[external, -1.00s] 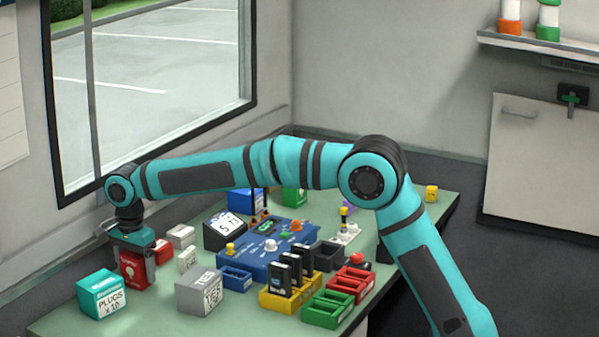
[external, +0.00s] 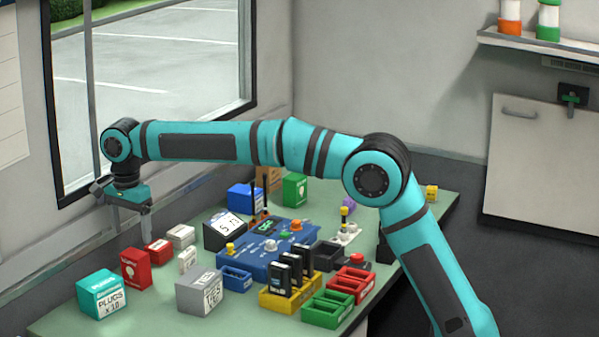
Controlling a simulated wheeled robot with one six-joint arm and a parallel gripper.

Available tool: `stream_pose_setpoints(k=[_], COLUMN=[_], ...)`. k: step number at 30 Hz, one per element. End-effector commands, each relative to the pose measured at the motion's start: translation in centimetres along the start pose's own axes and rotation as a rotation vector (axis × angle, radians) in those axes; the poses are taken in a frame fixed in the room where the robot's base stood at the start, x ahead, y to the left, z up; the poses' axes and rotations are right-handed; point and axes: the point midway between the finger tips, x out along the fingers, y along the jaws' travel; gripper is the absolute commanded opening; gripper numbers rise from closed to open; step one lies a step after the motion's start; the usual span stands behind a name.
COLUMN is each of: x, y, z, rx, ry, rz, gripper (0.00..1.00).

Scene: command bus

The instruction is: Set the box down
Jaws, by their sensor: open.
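A red box (external: 136,269) with a white bulb mark stands upright on the green table (external: 190,318), near its left side. My gripper (external: 133,226) is open and empty, above the box and apart from it. The fingers point down, and the far finger is partly hidden.
A teal PLUGS box (external: 103,294) stands left of the red box and a grey box (external: 201,293) to its right. A small red box (external: 158,251) and white boxes (external: 181,236) stand behind. A blue console (external: 266,249) fills the middle. The window wall is close behind.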

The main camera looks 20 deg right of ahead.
Motion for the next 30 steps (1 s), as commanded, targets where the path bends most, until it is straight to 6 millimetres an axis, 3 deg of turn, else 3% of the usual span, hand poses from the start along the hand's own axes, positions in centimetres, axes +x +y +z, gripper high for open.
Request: stream_pose_setpoints(k=[5, 14, 21, 30], x=[-2.0, -7.9, -11.9, -15.8], y=[1.0, 6.0, 11.8, 20.9], z=[-3.5, -15.3, -23.6, -31.9], rx=[-0.021, -0.128, -0.215, -0.32], ry=[-0.009, 0.008, 0.085, 0.253], rz=[-0.055, -0.267, -0.434, -0.613], gripper=[0.76, 0.76, 0.76, 0.76])
